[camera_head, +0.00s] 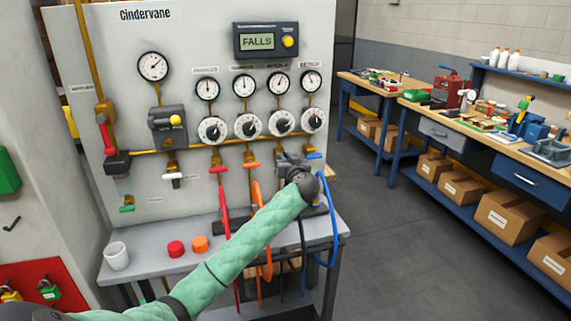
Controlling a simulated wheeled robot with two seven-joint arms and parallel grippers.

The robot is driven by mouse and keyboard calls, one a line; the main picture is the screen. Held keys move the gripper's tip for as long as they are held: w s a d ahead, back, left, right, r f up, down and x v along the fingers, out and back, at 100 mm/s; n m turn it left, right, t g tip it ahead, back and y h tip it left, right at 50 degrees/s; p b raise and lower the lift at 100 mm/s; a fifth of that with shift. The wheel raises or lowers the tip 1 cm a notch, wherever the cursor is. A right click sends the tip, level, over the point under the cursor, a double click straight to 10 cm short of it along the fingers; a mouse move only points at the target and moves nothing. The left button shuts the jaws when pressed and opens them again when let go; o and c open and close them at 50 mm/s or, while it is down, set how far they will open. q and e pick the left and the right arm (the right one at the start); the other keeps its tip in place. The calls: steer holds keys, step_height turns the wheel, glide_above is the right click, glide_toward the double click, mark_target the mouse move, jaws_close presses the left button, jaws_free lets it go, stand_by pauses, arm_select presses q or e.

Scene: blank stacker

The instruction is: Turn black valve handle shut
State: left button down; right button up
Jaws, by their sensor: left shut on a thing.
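My left arm reaches across the shelf to the grey panel (200,60). My left gripper (287,162) is at the row of valves, between the orange valve handle (251,164) and the blue valve handle (314,156). It is shut on the black valve handle, which it mostly hides, so I cannot tell the handle's angle. A black hose (303,240) hangs below this spot. The red valve handle (221,167) is farther left. My right gripper is not in view.
Gauges and dials (279,123) sit above the valves, under a display (265,41) reading "FALLS". A white cup (117,256), a red cap (176,249) and an orange cap (200,244) stand on the shelf. Red, orange and blue hoses hang close by. Workbenches stand right, beyond clear floor.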

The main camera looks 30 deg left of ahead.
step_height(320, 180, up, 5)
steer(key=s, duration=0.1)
arm_select(q)
steer(key=m+p, duration=0.1)
steer(key=m, duration=0.4)
steer(key=f+m+p, duration=0.1)
steer(key=m+p, duration=0.1)
steer(key=m, duration=0.4)
steer(key=w+d+m+p, duration=0.1)
steer(key=m+p, duration=0.1)
steer(key=m, duration=0.3)
steer(key=shift+w+f+m, duration=0.1)
steer(key=shift+f+m, duration=0.2)
steer(key=shift+f, duration=0.1)
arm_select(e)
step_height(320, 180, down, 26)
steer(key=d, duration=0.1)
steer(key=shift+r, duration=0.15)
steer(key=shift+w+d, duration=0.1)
arm_select(q)
steer(key=c, duration=1.4)
jaws_free()
steer(key=shift+d, duration=0.1)
steer(key=shift+c, duration=0.2)
